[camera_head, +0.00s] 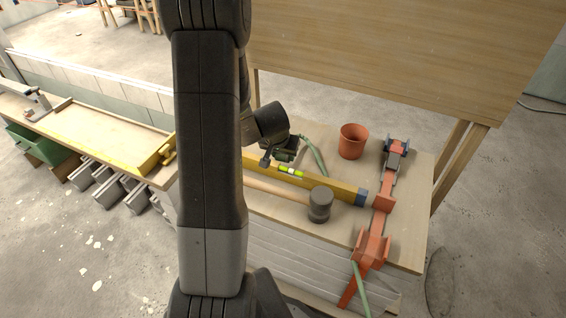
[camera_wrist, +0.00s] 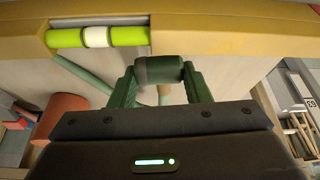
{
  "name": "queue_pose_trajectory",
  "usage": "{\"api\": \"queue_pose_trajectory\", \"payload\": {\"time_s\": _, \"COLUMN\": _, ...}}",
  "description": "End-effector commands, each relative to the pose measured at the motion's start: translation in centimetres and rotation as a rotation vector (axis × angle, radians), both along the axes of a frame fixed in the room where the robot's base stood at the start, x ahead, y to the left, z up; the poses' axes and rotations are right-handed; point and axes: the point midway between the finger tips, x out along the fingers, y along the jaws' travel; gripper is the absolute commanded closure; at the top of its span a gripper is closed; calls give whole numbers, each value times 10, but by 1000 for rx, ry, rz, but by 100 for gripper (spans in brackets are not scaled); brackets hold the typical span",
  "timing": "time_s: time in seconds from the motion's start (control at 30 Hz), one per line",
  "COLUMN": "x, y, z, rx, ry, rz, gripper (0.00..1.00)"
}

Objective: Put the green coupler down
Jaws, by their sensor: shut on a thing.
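My gripper (camera_wrist: 160,88) is shut on the green coupler (camera_wrist: 160,70), a short dark grey-green cylinder lying crosswise between the two green fingers in the wrist view. In the head view my gripper (camera_head: 288,150) is over the wooden bench top (camera_head: 406,225), behind the yellow spirit level. The coupler is hard to make out there, and I cannot tell whether it touches the bench.
The yellow level (camera_head: 335,187) and a mallet (camera_head: 320,205) lie in front of my gripper. A green conduit (camera_head: 315,157) lies right beside it.

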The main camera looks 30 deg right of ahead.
Motion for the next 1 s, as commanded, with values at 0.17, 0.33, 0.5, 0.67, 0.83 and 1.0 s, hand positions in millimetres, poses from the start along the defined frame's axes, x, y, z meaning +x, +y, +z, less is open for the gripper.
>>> {"api": "queue_pose_trajectory", "payload": {"time_s": 0.17, "x": -1, "y": 0, "z": -24, "rx": 1, "ry": 2, "rz": 0, "gripper": 83}}
{"api": "queue_pose_trajectory", "payload": {"time_s": 0.33, "x": 0, "y": 0, "z": -24, "rx": 1, "ry": 1, "rz": 0, "gripper": 83}}
{"api": "queue_pose_trajectory", "payload": {"time_s": 0.5, "x": 0, "y": 0, "z": -25, "rx": 0, "ry": 1, "rz": 0, "gripper": 83}}
{"api": "queue_pose_trajectory", "payload": {"time_s": 0.67, "x": 0, "y": 0, "z": -27, "rx": 0, "ry": 1, "rz": 0, "gripper": 49}}
{"api": "queue_pose_trajectory", "payload": {"time_s": 0.83, "x": 0, "y": 0, "z": -27, "rx": 0, "ry": 1, "rz": 0, "gripper": 35}}
{"api": "queue_pose_trajectory", "payload": {"time_s": 1.0, "x": 0, "y": 0, "z": -26, "rx": 0, "ry": 1, "rz": 0, "gripper": 35}}
